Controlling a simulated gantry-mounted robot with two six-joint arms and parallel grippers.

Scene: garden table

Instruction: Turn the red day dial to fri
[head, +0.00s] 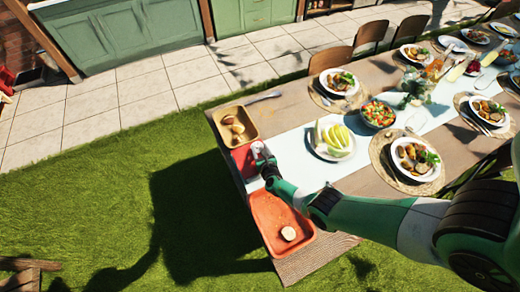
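A red object (241,161), which looks like the base of the day dial, lies at the near left end of the table between two trays. Its markings and the dial's setting are too small to read. My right gripper (260,155) is at the right side of the red object and covers part of it. A small pale patch shows at the fingertips, and I cannot tell whether it is part of the dial or of the gripper. Whether the fingers are open or touch the dial is not clear. My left gripper is not in view.
A tan tray (249,134) with brownish items stands behind the red object. An orange tray (268,206) with a round pale piece (288,233) lies in front, beside my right arm. A plate of melon slices (335,139) and a salad bowl (378,113) stand to the right.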

